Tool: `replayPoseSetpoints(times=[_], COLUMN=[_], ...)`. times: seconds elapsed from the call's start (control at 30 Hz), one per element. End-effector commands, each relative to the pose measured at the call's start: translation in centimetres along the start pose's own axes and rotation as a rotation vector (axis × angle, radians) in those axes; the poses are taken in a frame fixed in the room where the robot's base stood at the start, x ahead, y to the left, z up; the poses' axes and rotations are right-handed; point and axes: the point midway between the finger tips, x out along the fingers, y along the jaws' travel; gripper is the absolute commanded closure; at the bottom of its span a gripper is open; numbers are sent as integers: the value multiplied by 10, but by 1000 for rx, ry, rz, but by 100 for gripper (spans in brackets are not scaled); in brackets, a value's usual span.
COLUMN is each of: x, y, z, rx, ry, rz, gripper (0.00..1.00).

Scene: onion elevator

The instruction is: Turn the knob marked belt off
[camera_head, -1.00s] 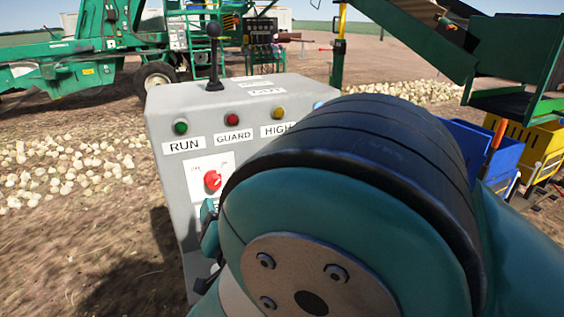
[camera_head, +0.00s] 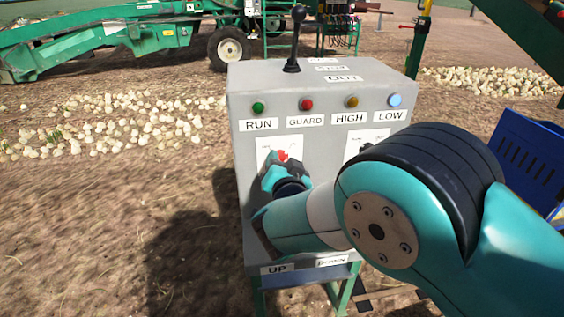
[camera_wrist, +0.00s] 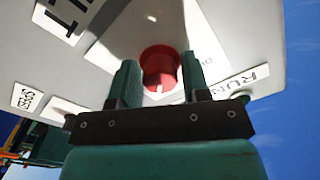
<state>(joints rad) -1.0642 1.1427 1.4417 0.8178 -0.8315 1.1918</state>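The red knob (camera_head: 283,155) is on a white plate at the left of the grey control box's front, under the RUN and GUARD labels. My gripper (camera_head: 286,168) is right at it, and its fingers partly cover the knob and plate in the head view. In the wrist view the red knob (camera_wrist: 160,66) lies between the two fingertips of my gripper (camera_wrist: 160,78), one finger on each side. The fingers are apart, and I cannot tell whether they touch the knob. A pale mark shows on the knob's lower edge there. The belt marking is not readable.
The control box (camera_head: 330,88) carries a row of coloured lamps and a black lever (camera_head: 294,40) on top. A dark second knob (camera_head: 366,148) is to the right, partly behind my arm. A blue crate (camera_head: 530,155) stands at the right. Open soil lies left.

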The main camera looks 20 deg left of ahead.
Motion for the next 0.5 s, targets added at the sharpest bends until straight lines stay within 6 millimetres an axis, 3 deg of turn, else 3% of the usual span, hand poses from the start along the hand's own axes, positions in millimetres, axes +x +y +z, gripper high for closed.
replayPoseSetpoints(times=[0.03,0.13,0.5], x=[0,0,0], y=[0,0,1], z=[0,0,2], rx=[0,0,-49], ry=[0,0,1], rz=[0,0,-1], gripper=[69,91,91])
